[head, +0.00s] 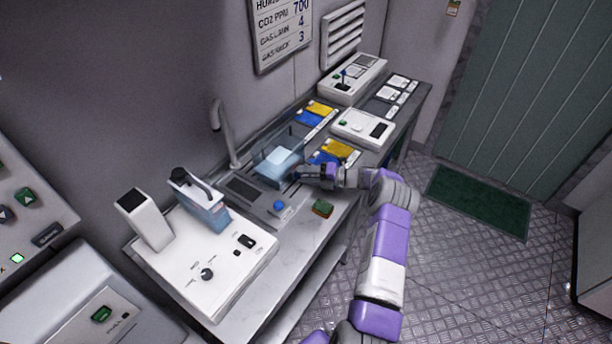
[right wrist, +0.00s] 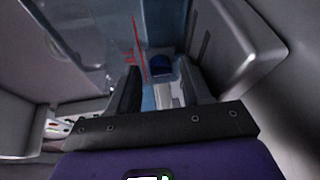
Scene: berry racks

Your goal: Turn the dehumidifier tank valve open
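A translucent light-blue tank (head: 278,166) with a pale top stands on the counter by the wall. My right gripper (head: 298,174) is at its right side, low down. In the right wrist view my right gripper's dark fingers (right wrist: 160,88) are apart. Clear tank wall with red marks (right wrist: 132,50) shows beyond them. A dark-blue round part (right wrist: 161,65) shows past the gap; I cannot tell if it is the valve. Contact between fingers and tank is unclear. A blue knob (head: 279,206) is on the counter unit in front of the tank. My left gripper is not in view.
A white machine (head: 214,262) with a dial and a blue container (head: 202,204) stands at the left. A curved tap (head: 225,135) rises behind. A small green-topped block (head: 322,208) is near the counter's front edge.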

